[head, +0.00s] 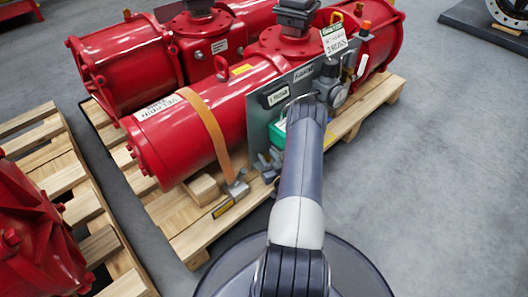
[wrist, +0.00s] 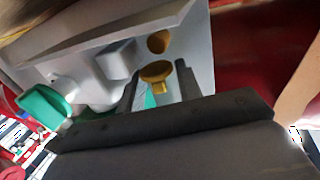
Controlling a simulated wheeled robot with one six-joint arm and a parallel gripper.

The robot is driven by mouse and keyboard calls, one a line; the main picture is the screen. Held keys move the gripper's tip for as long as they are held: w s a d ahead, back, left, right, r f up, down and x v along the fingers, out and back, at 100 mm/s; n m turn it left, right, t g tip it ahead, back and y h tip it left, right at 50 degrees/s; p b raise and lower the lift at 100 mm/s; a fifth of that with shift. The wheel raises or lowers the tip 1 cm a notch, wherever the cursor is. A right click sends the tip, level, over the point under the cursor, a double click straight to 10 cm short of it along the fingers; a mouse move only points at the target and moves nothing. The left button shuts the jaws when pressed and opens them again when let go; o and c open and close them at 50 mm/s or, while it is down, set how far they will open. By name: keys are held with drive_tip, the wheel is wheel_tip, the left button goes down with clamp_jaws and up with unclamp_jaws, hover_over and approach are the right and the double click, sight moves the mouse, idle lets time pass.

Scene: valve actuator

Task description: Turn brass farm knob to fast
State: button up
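In the wrist view, a brass knob (wrist: 156,72) sits on a pale grey block (wrist: 95,72). A second, round brass part (wrist: 158,41) lies just beyond it on the same block. My gripper (wrist: 158,74) is open, with one dark finger on each side of the nearer brass knob. Small gaps seem to remain between fingers and knob; contact cannot be made out. No setting marks are readable. In the head view, my arm covers the gripper and the brass knobs at the grey panel (head: 259,125).
A green part (wrist: 43,104) sticks out left of my gripper in the wrist view. The red actuator (head: 200,120) with its tan strap (head: 209,133) rests on a wooden pallet (head: 186,240).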

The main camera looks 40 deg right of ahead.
drive_tip(key=shift+c, duration=0.4)
clamp_jaws()
drive_tip(key=shift+d+n+t+y, duration=0.1)
drive_tip(key=shift+n+t+y, duration=0.2)
drive_tip(key=shift+n+y, duration=2.1)
drive_tip(key=shift+y, duration=1.4)
drive_tip(key=shift+o, duration=0.4)
unclamp_jaws()
